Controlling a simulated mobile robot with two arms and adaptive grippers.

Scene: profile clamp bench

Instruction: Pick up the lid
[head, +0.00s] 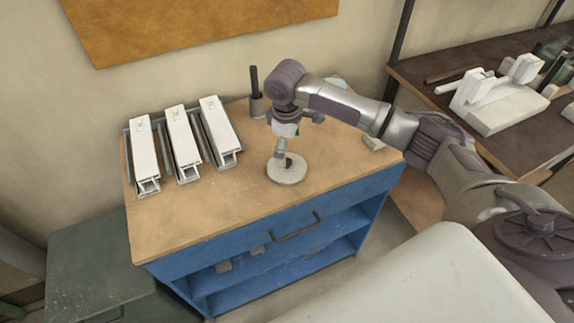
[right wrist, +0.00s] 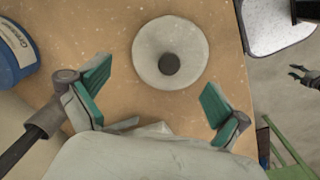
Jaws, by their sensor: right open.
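The lid is a pale round disc (head: 287,174) with a dark knob, lying flat on the wooden bench top (head: 215,214). In the right wrist view the lid (right wrist: 171,52) lies just beyond the fingertips, between their lines, with its dark knob facing the camera. My right gripper (head: 287,150) points down above the lid in the head view. In the right wrist view my right gripper (right wrist: 158,90) is open, its green finger pads wide apart and nothing between them. My left gripper is in neither view.
Several white profiles (head: 184,143) lie in holders at the bench's left. A blue round container (right wrist: 15,52) is at the wrist view's left. The bench front is clear.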

